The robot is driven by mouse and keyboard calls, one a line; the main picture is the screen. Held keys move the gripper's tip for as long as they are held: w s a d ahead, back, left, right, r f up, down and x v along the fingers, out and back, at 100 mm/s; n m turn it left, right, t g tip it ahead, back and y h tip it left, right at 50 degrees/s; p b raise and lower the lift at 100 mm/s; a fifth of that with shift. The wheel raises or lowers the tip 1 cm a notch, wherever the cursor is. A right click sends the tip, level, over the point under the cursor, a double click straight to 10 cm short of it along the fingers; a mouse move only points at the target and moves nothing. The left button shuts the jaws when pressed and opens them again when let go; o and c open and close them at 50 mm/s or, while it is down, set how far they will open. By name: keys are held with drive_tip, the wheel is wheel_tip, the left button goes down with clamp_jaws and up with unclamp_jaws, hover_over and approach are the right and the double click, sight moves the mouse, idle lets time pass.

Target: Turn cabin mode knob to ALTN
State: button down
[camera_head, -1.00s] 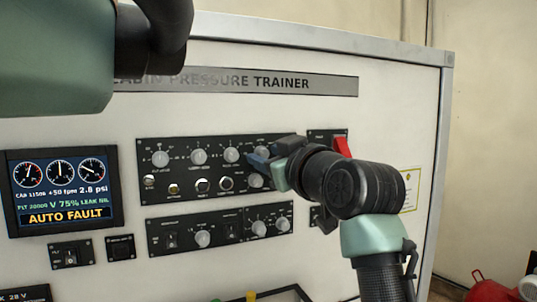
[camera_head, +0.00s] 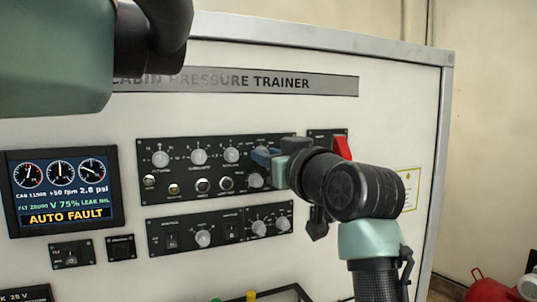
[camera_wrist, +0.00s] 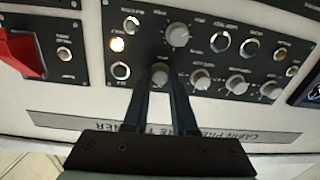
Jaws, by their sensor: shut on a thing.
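The upper dark control panel (camera_head: 145,197) carries a top row of grey knobs. My gripper (camera_head: 263,155) reaches in from the right at the right end of that row. In the wrist view, which shows the panel upside down, my gripper (camera_wrist: 160,78) has one finger on each side of the end knob (camera_wrist: 160,71) and is shut on it. The knob is mostly hidden by the fingers in the head view. Its label and pointer are too small to read, so I cannot tell its setting or confirm that it is the cabin mode knob.
Another knob (camera_head: 256,180) sits just below the gripper. Three knobs lie to the left. A red switch guard (camera_head: 342,147) is close on the right. The display (camera_head: 62,190) reads AUTO FAULT. A lower panel (camera_head: 153,243) holds more knobs and switches.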

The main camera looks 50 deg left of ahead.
drive_tip(key=shift+m+p, duration=0.95)
drive_tip(key=shift+m, duration=2.65)
drive_tip(key=c, duration=0.7)
unclamp_jaws()
drive_tip(key=b+v, duration=0.6)
drive_tip(key=v, duration=0.7)
drive_tip(key=shift+s+f, duration=0.1)
drive_tip(key=shift+f, duration=0.1)
